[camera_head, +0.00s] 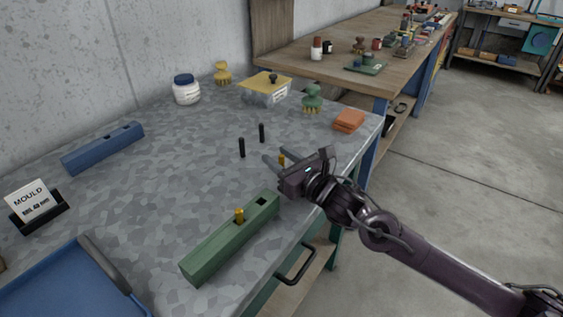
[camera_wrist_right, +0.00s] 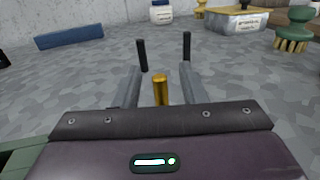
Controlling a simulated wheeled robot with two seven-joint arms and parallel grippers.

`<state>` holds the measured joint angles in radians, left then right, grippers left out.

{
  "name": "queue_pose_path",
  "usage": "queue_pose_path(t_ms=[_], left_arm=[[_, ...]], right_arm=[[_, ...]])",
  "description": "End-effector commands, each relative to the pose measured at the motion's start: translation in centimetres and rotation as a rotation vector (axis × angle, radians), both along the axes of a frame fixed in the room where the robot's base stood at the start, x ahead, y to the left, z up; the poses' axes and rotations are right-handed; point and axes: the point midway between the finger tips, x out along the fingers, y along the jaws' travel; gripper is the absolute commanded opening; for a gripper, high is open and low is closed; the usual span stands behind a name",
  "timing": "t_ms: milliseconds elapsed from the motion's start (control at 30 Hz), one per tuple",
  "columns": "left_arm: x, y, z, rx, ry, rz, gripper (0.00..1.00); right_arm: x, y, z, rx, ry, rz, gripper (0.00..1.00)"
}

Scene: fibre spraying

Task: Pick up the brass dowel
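A brass dowel (camera_head: 282,159) stands on the grey mottled table (camera_head: 180,150) near its right front edge. My right gripper (camera_head: 281,155) is open, with its fingers reaching low over the table around that dowel. In the right wrist view the dowel (camera_wrist_right: 161,90) shows between the two grey fingers (camera_wrist_right: 159,82), with a gap on each side. Its lower end is hidden by my gripper body. My left gripper is not in view.
Two black pegs (camera_head: 241,147) (camera_head: 262,132) stand just beyond my right gripper. A blue block (camera_head: 103,147), white jar (camera_head: 186,90), yellow-lidded box (camera_head: 266,88), green brush (camera_head: 312,99) and orange pads (camera_head: 348,120) lie further off. A blue tray (camera_head: 60,290) and MOULD sign (camera_head: 35,200) are left.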

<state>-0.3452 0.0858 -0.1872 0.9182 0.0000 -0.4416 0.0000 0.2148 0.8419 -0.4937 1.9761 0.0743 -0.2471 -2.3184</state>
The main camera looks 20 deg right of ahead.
Motion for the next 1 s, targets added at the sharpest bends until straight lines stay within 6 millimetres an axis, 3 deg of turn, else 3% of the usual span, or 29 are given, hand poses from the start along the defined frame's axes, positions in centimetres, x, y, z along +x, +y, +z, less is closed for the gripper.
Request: queue_pose_path(t_ms=[100,367,667,1000], left_arm=[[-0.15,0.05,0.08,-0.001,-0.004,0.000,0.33],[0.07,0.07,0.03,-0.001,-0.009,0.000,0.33],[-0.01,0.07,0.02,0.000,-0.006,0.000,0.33],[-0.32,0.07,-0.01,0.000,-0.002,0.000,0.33]], right_arm=[[1.18,0.46,0.18,0.001,-0.002,0.000,0.38],[1.41,0.54,0.01,-0.002,-0.001,0.000,0.38],[1.39,0.54,0.01,-0.001,0.000,0.000,0.00],[1.39,0.52,0.15,-0.001,-0.001,0.000,0.00]])
